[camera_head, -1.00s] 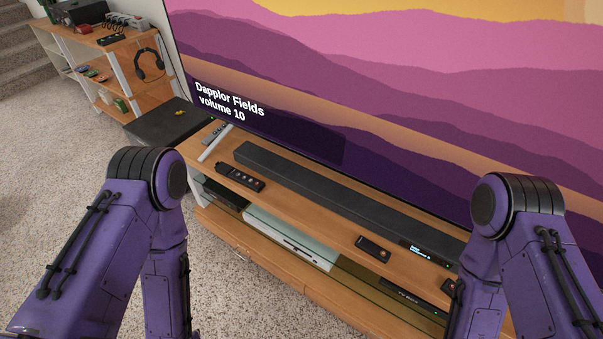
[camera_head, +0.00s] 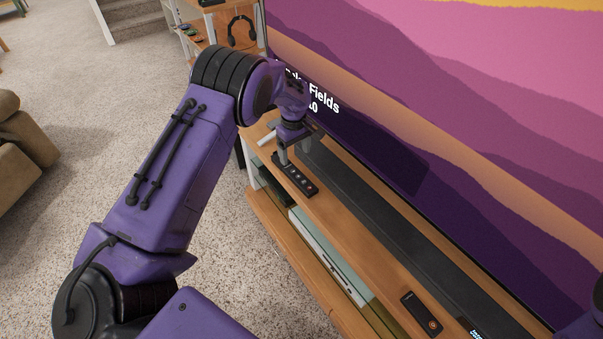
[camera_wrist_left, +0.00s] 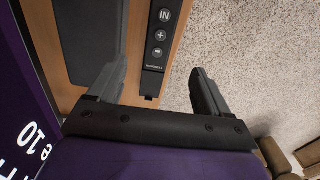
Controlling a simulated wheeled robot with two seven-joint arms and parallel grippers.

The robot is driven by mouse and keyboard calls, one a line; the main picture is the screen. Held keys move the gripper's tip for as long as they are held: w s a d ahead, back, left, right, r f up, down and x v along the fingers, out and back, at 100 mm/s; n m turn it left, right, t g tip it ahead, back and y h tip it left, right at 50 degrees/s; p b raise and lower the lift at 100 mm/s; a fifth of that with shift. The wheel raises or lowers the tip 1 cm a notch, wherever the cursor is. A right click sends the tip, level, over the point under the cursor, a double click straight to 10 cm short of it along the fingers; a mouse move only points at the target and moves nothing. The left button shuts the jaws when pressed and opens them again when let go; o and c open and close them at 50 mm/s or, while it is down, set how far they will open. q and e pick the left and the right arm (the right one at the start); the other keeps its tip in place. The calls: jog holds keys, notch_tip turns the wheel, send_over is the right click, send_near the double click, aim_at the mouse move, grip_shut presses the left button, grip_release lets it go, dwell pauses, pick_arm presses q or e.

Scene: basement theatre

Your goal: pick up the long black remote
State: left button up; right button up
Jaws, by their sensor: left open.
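The long black remote (camera_head: 298,180) with a row of round buttons lies flat on the wooden shelf in front of the TV. My left gripper (camera_head: 295,152) is over its far end, pointing down, and hides part of it. In the left wrist view the remote (camera_wrist_left: 160,40) runs between the two spread fingers of the left gripper (camera_wrist_left: 158,80). The fingers are open with a gap on each side, and nothing is held. My right gripper is out of view.
A long dark soundbar (camera_head: 370,210) lies behind the remote, close along it. The large TV (camera_head: 450,130) stands behind that. A smaller black remote (camera_head: 421,314) lies nearer on the shelf. Carpet (camera_head: 225,240) is open floor to the left.

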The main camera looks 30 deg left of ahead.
aim_at(297, 175)
pick_arm(q)
notch_tip(297, 175, down, 10)
jog(key=shift+d+r, duration=0.1)
jog(key=c, duration=1.2)
jog(key=shift+r, duration=0.1)
